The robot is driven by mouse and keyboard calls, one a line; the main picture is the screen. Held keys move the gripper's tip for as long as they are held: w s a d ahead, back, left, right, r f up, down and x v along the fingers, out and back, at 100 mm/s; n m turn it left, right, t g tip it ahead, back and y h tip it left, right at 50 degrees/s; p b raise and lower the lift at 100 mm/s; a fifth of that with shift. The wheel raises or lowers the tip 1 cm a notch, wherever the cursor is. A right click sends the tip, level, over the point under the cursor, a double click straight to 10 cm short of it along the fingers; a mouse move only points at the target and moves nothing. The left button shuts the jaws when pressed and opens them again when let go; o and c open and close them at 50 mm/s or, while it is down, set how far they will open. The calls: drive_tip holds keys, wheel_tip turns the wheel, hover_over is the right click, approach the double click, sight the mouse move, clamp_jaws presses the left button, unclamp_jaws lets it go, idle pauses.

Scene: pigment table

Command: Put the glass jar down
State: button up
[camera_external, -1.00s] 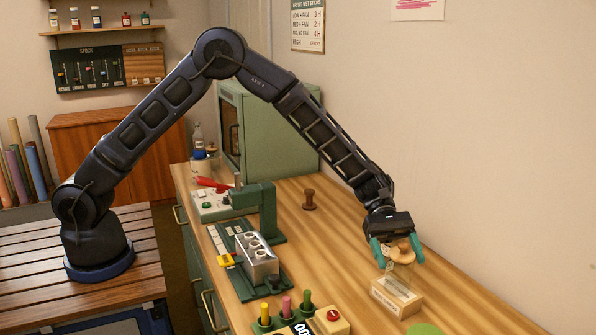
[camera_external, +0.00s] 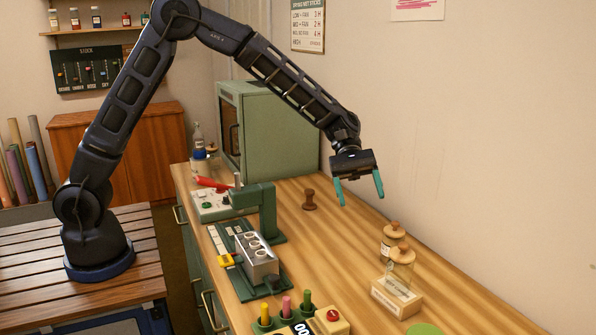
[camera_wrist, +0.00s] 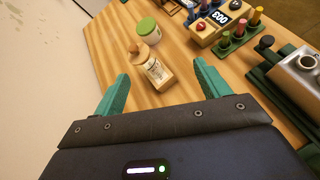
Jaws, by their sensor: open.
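Two clear glass jars with round wooden stoppers stand upright close together near the wall side of the table. The rear jar (camera_external: 388,246) has a pale label. The front jar (camera_external: 402,272) stands at a pale wooden block (camera_external: 385,300) with a label on its front; whether it is in or behind the block is unclear. In the wrist view the stoppers overlap near the block (camera_wrist: 159,74). My gripper (camera_external: 361,200) is open and empty, raised above and behind the jars, clear of both. Its teal fingers (camera_wrist: 161,72) show wide apart in the wrist view.
A green-lidded container (camera_wrist: 148,31) stands past the jars. Coloured pegs (camera_external: 286,306) and a red-button box (camera_external: 333,318) are at the front. A dark wooden knob (camera_external: 309,199), a green press (camera_external: 268,212) and a green cabinet (camera_external: 275,130) stand behind. Bare tabletop lies around the jars.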

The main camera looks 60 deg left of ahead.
drive_tip(key=s+a+r+m+t+y, duration=0.2)
drive_tip(key=s+a+r+m+y, duration=0.1)
drive_tip(key=s+a+r, duration=0.5)
drive_tip(key=s+a+r+m+t+y, duration=0.1)
drive_tip(key=s+a+r+m+y, duration=0.3)
drive_tip(key=s+a, duration=0.7)
drive_tip(key=s+a+m+t+y, duration=0.4)
drive_tip(key=s+a, duration=1.2)
drive_tip(key=s, duration=0.4)
drive_tip(key=shift+s+r+m+t, duration=0.4)
drive_tip(key=shift+m, duration=0.2)
